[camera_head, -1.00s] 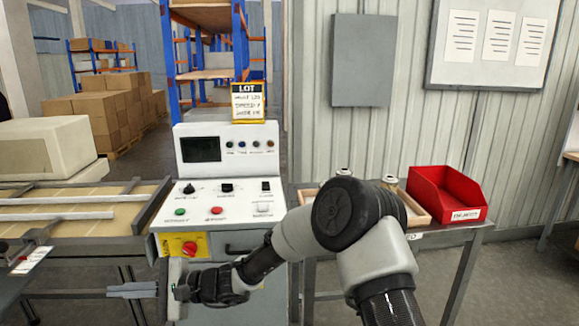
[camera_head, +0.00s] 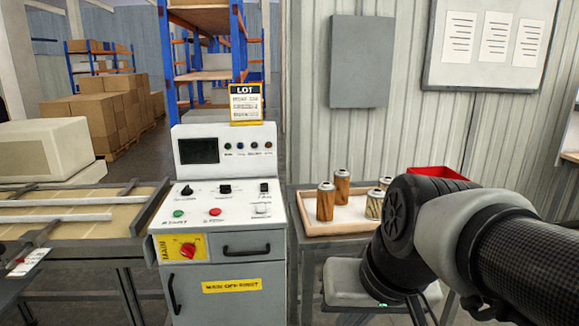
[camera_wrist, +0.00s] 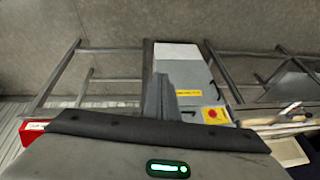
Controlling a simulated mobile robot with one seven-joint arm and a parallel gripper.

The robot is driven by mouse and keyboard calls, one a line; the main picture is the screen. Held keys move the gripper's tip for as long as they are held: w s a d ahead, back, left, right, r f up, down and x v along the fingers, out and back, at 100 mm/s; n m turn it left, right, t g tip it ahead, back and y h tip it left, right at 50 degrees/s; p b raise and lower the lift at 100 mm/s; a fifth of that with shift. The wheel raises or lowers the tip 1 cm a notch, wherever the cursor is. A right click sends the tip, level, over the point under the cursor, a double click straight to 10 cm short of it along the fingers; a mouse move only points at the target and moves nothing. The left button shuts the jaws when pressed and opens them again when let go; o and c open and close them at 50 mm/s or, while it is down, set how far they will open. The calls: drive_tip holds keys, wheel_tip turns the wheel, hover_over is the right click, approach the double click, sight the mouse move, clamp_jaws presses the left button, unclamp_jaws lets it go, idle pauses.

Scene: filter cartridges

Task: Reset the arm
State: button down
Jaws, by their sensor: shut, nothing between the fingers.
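My arm is folded up at the right of the head view, its elbow close to the camera. My gripper (camera_wrist: 160,97) shows in the wrist view as narrow fingers standing together, shut with nothing between them. It is pointed toward the grey control cabinet, apart from it. In the head view the gripper's fingers are hidden or cannot be made out. The control cabinet (camera_head: 224,277) stands in the middle with its doors closed and a red main switch (camera_head: 188,250) on its front.
A tray (camera_head: 308,229) with several filter cartridges (camera_head: 325,204) stands on the right table, partly behind my arm. A red bin (camera_head: 441,171) is behind it. A conveyor (camera_head: 70,225) with a beige housing (camera_head: 45,150) is at left. Floor before the cabinet is clear.

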drive_tip(key=s+d+h, duration=0.1)
drive_tip(key=s+d, duration=0.1)
drive_tip(key=d, duration=0.2)
wheel_tip(320, 180, up, 20)
drive_tip(key=d+t+p, duration=0.1)
drive_tip(key=p, duration=1.7)
drive_tip(key=shift+s+d+f+h+p, duration=0.2)
drive_tip(key=shift+s+h+p, duration=0.1)
drive_tip(key=shift+s+p, duration=0.1)
drive_tip(key=shift+a, duration=0.1)
